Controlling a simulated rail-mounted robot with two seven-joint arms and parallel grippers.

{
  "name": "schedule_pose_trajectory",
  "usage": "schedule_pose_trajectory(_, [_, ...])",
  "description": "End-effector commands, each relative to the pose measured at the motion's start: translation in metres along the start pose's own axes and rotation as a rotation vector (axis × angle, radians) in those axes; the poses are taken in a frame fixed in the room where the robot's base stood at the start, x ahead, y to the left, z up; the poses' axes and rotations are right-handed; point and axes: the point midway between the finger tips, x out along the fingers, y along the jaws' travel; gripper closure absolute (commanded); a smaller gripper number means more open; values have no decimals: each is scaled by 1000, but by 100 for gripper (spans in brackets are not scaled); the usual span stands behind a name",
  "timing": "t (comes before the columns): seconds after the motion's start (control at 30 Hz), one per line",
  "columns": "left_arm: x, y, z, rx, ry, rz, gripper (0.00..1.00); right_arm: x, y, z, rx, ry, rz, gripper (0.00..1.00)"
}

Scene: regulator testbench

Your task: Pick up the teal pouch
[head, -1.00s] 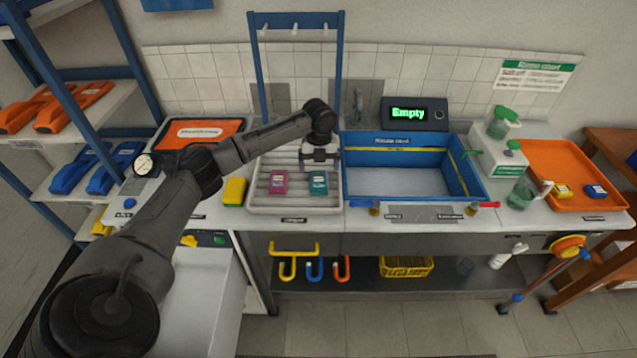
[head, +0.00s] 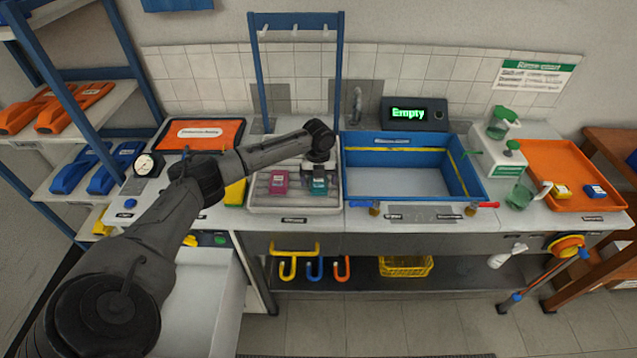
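The teal pouch (head: 320,184) stands in the right part of the pale ribbed tray (head: 294,207) on the counter. My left gripper (head: 319,174) points down right at the teal pouch and covers its upper part. The gripper's fingers are small and partly lost against the tray, so I cannot see whether they press on the pouch. A magenta pouch (head: 279,182) stands just left of the teal one, apart from it. My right gripper is not in view.
A blue-walled basin (head: 413,182) stands right of the tray. A yellow sponge-like block (head: 235,193) is on the tray's left. A blue rack frame (head: 254,70) rises behind the tray. An orange tray (head: 565,165) with two small packs is at the far right.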

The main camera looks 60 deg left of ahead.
Motion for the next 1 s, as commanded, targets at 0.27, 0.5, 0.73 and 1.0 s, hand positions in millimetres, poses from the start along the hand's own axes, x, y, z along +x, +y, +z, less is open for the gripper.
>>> schedule_pose_trajectory(0.27, [0, 0, 0, 0, 0, 0, 39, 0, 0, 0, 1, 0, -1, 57])
schedule_pose_trajectory(0.5, [0, 0, 0, 0, 0, 0, 62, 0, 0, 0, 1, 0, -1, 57])
schedule_pose_trajectory(0.73, [-2, 0, 0, 0, -1, -2, 77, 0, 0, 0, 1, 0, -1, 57])
schedule_pose_trajectory(1.0, [-5, 0, 1, 0, -1, -3, 77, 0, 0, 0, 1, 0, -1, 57])
